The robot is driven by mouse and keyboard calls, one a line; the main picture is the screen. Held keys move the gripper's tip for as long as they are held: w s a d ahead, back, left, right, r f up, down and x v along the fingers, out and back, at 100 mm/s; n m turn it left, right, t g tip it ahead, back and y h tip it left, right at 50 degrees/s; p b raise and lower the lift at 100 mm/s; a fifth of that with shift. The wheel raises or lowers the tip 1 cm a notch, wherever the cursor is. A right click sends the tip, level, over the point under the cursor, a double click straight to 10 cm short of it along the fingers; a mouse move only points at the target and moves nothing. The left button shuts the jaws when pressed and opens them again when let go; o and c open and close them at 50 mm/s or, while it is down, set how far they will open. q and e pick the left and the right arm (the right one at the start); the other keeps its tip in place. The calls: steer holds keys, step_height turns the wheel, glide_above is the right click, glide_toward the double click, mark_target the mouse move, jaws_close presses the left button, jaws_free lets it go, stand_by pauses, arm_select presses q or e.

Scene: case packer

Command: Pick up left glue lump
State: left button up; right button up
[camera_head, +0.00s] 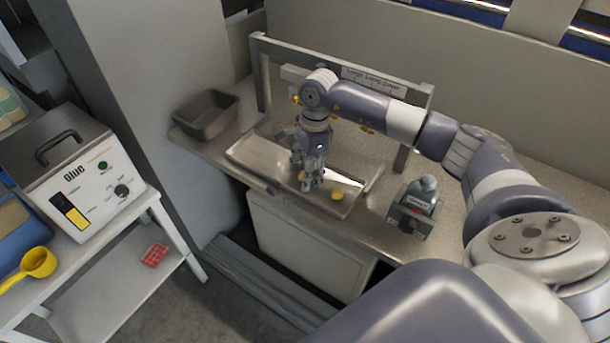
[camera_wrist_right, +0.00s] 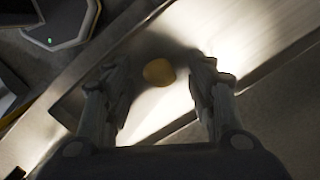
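Two small yellow glue lumps show on the metal tray (camera_head: 255,152) in the head view. The left glue lump (camera_head: 301,176) is partly hidden by my right gripper (camera_head: 309,186). The right glue lump (camera_head: 337,194) lies uncovered near the tray's front edge. My right gripper points down over the tray, close to the left lump. In the right wrist view its fingers (camera_wrist_right: 165,90) are apart, with one yellow lump (camera_wrist_right: 158,72) showing in the gap between them. I cannot tell which lump that is. Contact is not visible. My left gripper is out of view.
A grey bin (camera_head: 206,114) stands left of the tray, and a small grey device (camera_head: 413,208) stands right of it. A metal frame (camera_head: 262,75) rises behind the tray. At far left are a glue machine (camera_head: 88,172) and a yellow scoop (camera_head: 36,263).

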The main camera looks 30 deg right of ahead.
steer(key=c, duration=0.7)
steer(key=shift+r, duration=0.1)
steer(key=shift+c, duration=0.4)
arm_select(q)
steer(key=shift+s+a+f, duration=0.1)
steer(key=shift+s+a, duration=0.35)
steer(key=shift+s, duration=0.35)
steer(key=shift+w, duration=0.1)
